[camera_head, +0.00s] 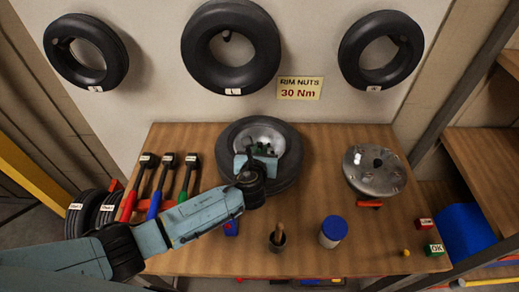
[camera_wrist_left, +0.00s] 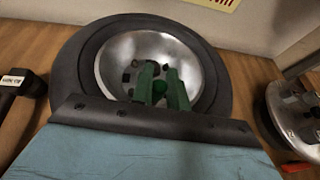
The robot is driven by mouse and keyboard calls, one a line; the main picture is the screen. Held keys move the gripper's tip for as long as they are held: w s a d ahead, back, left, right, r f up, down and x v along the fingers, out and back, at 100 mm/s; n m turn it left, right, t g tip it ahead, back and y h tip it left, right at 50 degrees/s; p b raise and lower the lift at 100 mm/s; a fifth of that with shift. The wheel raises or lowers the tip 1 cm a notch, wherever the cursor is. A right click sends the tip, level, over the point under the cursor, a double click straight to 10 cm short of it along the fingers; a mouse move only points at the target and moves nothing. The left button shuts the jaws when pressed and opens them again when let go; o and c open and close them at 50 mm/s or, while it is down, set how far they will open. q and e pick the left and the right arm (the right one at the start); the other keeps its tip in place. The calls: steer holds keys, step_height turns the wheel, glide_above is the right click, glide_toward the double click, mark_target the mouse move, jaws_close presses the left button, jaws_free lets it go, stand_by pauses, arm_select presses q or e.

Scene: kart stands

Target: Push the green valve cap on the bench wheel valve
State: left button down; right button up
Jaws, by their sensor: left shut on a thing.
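The bench wheel (camera_head: 291,163) lies flat at the back middle of the bench, a black tyre around a silver rim (camera_wrist_left: 117,62). My left gripper (camera_head: 262,148) is over the rim, reaching in from the front. In the left wrist view its two green fingers (camera_wrist_left: 161,80) point into the rim, close together. The round green valve cap (camera_wrist_left: 159,87) shows between them, and the gripper is shut on it. The valve stem and the cap's seat are hidden by the fingers. My right gripper is not in view.
Red, blue and green torque wrenches (camera_head: 160,188) lie left of the wheel. A silver disc (camera_head: 374,171) lies to the right. Tyres hang behind.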

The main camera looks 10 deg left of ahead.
arm_select(q)
steer(key=c, duration=1.3)
jaws_free()
steer(key=v, duration=1.3)
steer(key=shift+s+p, duration=0.2)
steer(key=shift+p, duration=0.25)
steer(key=shift+r, duration=0.15)
